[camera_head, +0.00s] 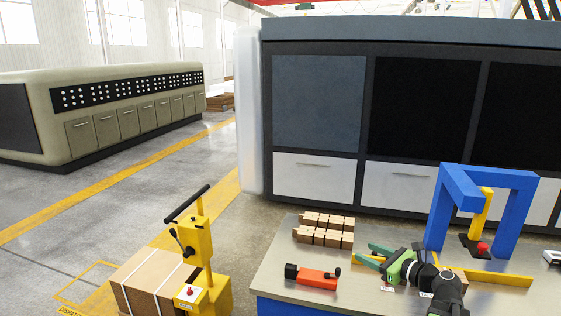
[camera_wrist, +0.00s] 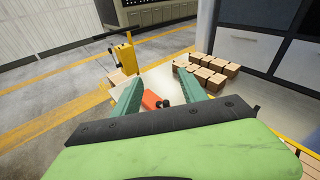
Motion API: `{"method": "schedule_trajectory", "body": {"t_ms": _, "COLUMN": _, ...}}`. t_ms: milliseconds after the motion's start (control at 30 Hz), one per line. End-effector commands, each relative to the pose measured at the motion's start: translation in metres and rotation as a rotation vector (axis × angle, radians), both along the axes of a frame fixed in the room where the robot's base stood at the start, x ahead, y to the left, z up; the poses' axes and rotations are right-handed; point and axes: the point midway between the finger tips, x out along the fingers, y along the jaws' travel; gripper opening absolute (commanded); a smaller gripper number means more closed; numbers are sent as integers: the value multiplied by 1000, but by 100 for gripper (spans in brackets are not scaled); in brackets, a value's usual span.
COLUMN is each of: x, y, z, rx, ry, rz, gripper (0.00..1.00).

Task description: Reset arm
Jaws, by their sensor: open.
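My gripper (camera_head: 374,254) is above the workbench (camera_head: 272,276) in the head view, with its green fingers pointing left. In the wrist view my gripper (camera_wrist: 165,95) shows two teal fingers spread apart with nothing held between them. A red and black tool (camera_head: 316,277) lies on the bench to the left of my gripper. The same red tool (camera_wrist: 152,101) shows beyond and between the fingers in the wrist view, apart from them.
Several small brown boxes (camera_head: 325,238) stand in rows at the bench's back left. A blue frame (camera_head: 526,205) with a yellow post stands right of my arm. A yellow strip (camera_head: 500,278) runs along the bench. A yellow cart (camera_head: 197,243) with a carton (camera_head: 145,281) stands left.

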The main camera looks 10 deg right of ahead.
Motion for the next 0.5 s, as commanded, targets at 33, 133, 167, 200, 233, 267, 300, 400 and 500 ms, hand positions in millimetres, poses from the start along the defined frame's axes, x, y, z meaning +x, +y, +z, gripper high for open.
{"method": "schedule_trajectory", "body": {"t_ms": 33, "x": 7, "y": 46, "z": -8, "rx": -70, "ry": 19, "rz": 89, "gripper": 50}}
{"method": "schedule_trajectory", "body": {"t_ms": 133, "x": 9, "y": 128, "z": -33, "rx": -262, "ry": 41, "rz": 282, "gripper": 50}}
{"method": "schedule_trajectory", "body": {"t_ms": 167, "x": 6, "y": 150, "z": -42, "rx": -327, "ry": 43, "rz": 341, "gripper": 50}}
{"method": "schedule_trajectory", "body": {"t_ms": 200, "x": 1, "y": 177, "z": -53, "rx": -416, "ry": 40, "rz": 424, "gripper": 50}}
{"method": "schedule_trajectory", "body": {"t_ms": 233, "x": -3, "y": 196, "z": -62, "rx": -484, "ry": 36, "rz": 485, "gripper": 50}}
{"method": "schedule_trajectory", "body": {"t_ms": 267, "x": -8, "y": 213, "z": -70, "rx": -552, "ry": 31, "rz": 549, "gripper": 50}}
{"method": "schedule_trajectory", "body": {"t_ms": 300, "x": -16, "y": 234, "z": -82, "rx": -648, "ry": 18, "rz": 637, "gripper": 50}}
{"method": "schedule_trajectory", "body": {"t_ms": 400, "x": -42, "y": 274, "z": -111, "rx": -908, "ry": -25, "rz": 881, "gripper": 50}}
{"method": "schedule_trajectory", "body": {"t_ms": 500, "x": -68, "y": 286, "z": -138, "rx": -1177, "ry": -83, "rz": 1142, "gripper": 50}}
